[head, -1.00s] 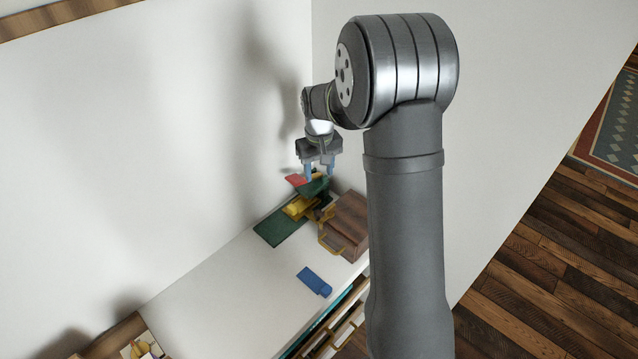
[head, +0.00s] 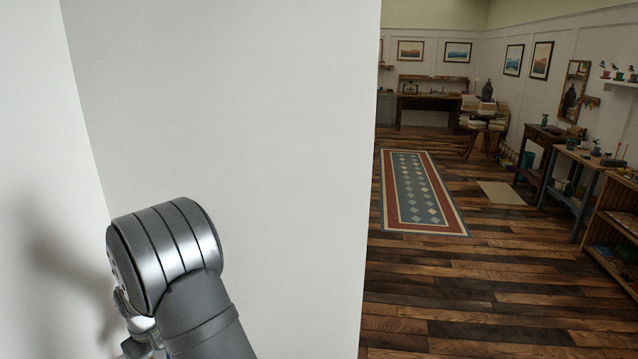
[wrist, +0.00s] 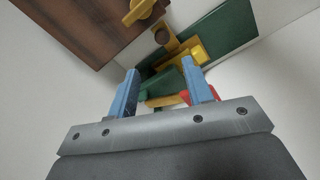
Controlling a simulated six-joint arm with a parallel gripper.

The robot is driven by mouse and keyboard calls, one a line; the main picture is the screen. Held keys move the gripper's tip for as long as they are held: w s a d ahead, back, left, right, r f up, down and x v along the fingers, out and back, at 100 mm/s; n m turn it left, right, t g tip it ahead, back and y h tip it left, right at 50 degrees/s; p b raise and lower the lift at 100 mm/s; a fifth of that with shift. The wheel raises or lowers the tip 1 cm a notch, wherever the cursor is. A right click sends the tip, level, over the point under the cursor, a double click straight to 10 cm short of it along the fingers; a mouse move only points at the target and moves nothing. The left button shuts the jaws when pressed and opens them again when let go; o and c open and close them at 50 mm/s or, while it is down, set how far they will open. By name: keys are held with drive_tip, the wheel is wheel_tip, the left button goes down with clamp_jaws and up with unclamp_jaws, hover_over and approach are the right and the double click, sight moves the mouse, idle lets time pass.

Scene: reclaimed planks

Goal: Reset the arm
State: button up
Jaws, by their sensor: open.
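My gripper (wrist: 159,72) shows in the wrist view with its two blue fingers spread apart. I see nothing held between them. Beyond the fingertips are a green block (wrist: 157,85), a yellow piece (wrist: 186,55) and a bit of red (wrist: 185,96), partly hidden by a finger. In the head view my arm (head: 180,270) stands at the lower left, and the gripper's fingers are not visible there.
A brown wooden box (wrist: 75,25) with a yellow handle (wrist: 143,12) is at the upper left of the wrist view. A green board (wrist: 228,30) lies at the upper right. In the head view, a white wall (head: 230,110) stands behind my arm. A patterned rug (head: 418,190) lies on the plank floor (head: 480,275).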

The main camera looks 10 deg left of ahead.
wheel_tip(320, 180, down, 11)
drive_tip(key=shift+r, duration=0.1)
drive_tip(key=shift+s, duration=0.25)
drive_tip(key=o, duration=1.2)
drive_tip(key=shift+c, duration=0.2)
drive_tip(key=s+r+n+t+y, duration=0.15)
drive_tip(key=s+r, duration=0.35)
drive_tip(key=r, duration=0.8)
drive_tip(key=s+r+n+t+y, duration=0.1)
drive_tip(key=s+r+n+t, duration=0.3)
drive_tip(key=r, duration=1)
wheel_tip(320, 180, down, 10)
drive_tip(key=w+a+g, duration=0.1)
drive_tip(key=w+a, duration=0.1)
drive_tip(key=shift+r+m, duration=0.25)
drive_tip(key=shift+m, duration=0.1)
drive_tip(key=shift+g, duration=0.25)
